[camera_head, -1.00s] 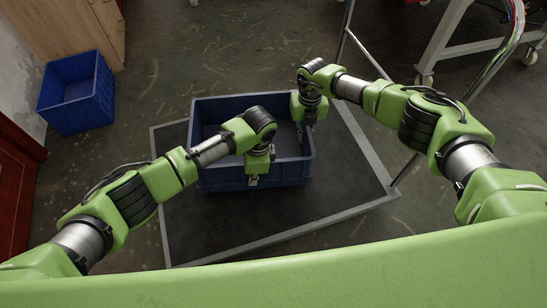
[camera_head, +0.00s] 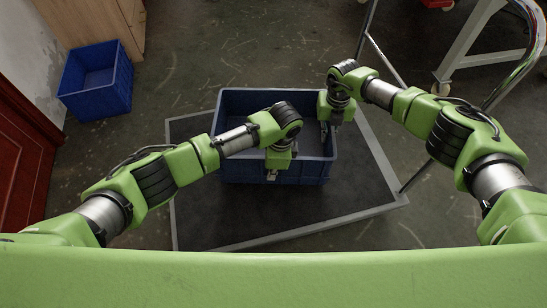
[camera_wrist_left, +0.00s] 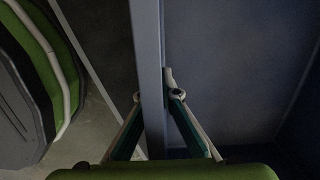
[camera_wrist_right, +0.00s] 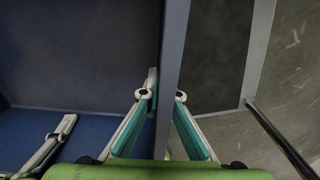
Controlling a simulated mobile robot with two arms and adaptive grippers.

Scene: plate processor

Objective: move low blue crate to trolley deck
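The low blue crate (camera_head: 306,172) is over the dark trolley deck (camera_head: 200,215) with its grey frame. Whether its base touches the deck is not clear. My left gripper (camera_head: 271,176) is at the crate's near wall. In the left wrist view its fingers (camera_wrist_left: 156,96) straddle the rim and look closed on it. My right gripper (camera_head: 325,136) is at the crate's right wall. In the right wrist view its fingers (camera_wrist_right: 162,95) lie on either side of that wall and look closed on it. The crate looks empty and about level.
A second blue crate (camera_head: 96,82) stands on the floor at left, beside a wooden cabinet (camera_head: 95,25) and red door (camera_head: 25,150). The trolley's metal handle post (camera_head: 387,60) rises at right. A grey wheeled frame (camera_head: 468,45) stands at the far right.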

